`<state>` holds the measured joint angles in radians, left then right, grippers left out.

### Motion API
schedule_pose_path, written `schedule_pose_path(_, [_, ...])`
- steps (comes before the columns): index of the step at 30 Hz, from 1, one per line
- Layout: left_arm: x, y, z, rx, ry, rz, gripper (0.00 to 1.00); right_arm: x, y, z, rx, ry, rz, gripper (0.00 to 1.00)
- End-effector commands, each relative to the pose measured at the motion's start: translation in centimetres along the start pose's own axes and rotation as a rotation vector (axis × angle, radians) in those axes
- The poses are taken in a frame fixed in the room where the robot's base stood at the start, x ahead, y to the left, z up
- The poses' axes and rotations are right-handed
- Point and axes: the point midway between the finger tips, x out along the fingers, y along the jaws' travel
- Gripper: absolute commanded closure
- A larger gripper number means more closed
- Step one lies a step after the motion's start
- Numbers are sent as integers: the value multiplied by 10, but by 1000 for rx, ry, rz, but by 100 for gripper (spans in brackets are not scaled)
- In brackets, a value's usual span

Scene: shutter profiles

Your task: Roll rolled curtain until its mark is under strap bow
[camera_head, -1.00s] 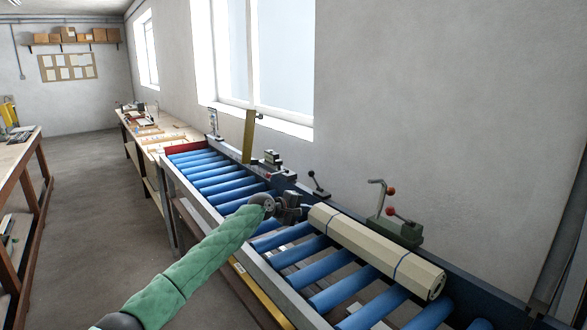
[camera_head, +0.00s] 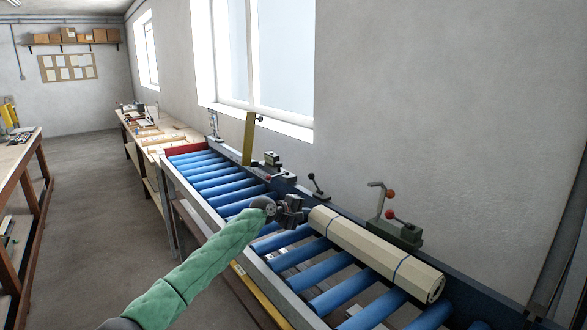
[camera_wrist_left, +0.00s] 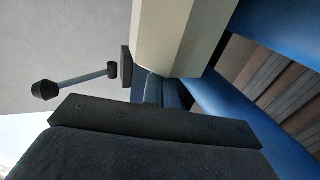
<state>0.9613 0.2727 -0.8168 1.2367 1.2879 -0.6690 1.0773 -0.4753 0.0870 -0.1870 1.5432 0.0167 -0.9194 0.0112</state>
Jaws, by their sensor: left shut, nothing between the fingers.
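The rolled curtain (camera_head: 372,248), a cream many-sided roll with dark blue straps (camera_head: 398,268), lies across the blue rollers at the right of the head view. No mark on it can be made out. The strap bow may be the bent grey rod (camera_head: 377,190) on a green block behind the roll; I cannot tell. My left gripper (camera_head: 301,209) is shut and empty beside the roll's far left end. In the left wrist view, the roll's cream side (camera_wrist_left: 178,35) is close to the gripper; whether they touch cannot be told. My right gripper is not in view.
Blue rollers (camera_head: 211,177) run in a grey-framed conveyor along the wall. A green block with red-knobbed levers (camera_head: 402,232) stands behind the roll. A small lever (camera_head: 317,186) and a dark clamp block (camera_head: 272,160) stand on the back rail. An upright yellow strip (camera_head: 249,138) rises further left.

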Motion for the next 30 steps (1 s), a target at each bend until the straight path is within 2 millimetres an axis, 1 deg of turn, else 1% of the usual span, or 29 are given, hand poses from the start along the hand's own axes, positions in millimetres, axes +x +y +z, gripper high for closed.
schedule_pose_path(14, [0,1,10,1,-1,0,100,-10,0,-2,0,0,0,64])
schedule_pose_path(30, [0,1,12,0,0,1,100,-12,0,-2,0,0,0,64])
